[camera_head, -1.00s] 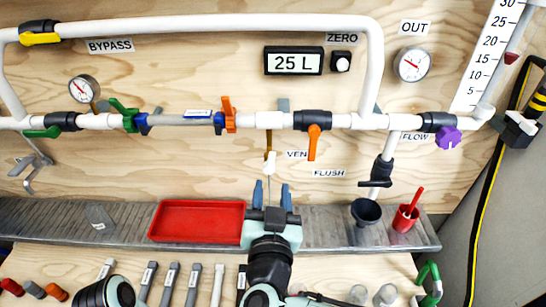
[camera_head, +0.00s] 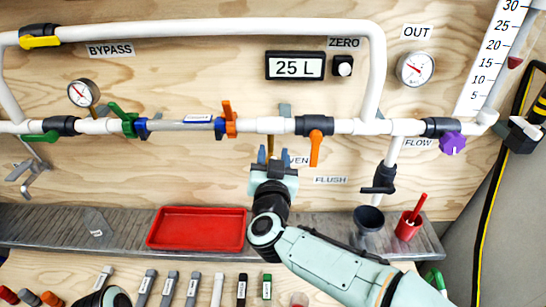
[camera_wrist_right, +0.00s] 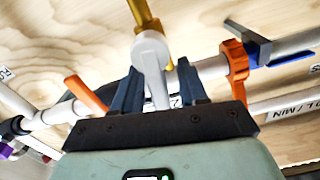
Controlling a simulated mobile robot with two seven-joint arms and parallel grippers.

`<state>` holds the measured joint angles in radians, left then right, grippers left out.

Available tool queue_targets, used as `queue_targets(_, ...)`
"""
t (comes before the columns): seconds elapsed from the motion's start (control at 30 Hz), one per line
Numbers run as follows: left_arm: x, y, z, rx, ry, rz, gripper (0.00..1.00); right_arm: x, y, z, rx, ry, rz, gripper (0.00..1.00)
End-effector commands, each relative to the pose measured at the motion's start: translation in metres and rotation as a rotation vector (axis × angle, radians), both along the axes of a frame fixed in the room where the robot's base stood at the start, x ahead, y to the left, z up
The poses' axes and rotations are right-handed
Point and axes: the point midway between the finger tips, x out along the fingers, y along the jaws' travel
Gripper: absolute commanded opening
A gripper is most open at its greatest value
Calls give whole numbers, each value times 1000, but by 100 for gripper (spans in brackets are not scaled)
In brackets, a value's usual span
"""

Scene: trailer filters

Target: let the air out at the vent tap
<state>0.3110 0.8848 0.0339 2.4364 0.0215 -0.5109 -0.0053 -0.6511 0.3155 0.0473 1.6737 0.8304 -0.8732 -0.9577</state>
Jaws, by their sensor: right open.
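The vent tap is a white lever on a brass stem (camera_head: 270,143), hanging under the white pipe beside a partly covered VENT label (camera_head: 299,161). My right gripper (camera_head: 274,160) is open and raised to the tap from below. In the right wrist view, the white tap lever (camera_wrist_right: 152,58) stands between the two blue fingers of the right gripper (camera_wrist_right: 158,82), with the brass stem (camera_wrist_right: 143,11) beyond them. I cannot tell whether a finger touches the lever. In the head view my gripper hides the lever. My left gripper is not in view.
An orange-handled valve (camera_head: 315,148) hangs just right of the tap, and an orange clamp (camera_head: 229,120) sits to its left. A red tray (camera_head: 197,246), a dark funnel cup (camera_head: 369,219) and a red cup (camera_head: 408,227) stand on the shelf below.

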Motion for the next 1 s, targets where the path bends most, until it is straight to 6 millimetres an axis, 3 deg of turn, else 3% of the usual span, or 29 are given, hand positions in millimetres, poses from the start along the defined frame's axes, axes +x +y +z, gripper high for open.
queue_targets(0.1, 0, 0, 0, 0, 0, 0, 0, 0, 0, 0, 0, 0, 0, 43)
queue_targets(0.23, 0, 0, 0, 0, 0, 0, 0, 0, 0, 0, 0, 0, 0, 0)
queue_targets(0.63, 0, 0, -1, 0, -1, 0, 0, -1, -2, 0, 42, 0, 0, 0)
queue_targets(1.0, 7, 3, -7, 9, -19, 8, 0, 0, -11, -5, 299, 0, 0, 0)
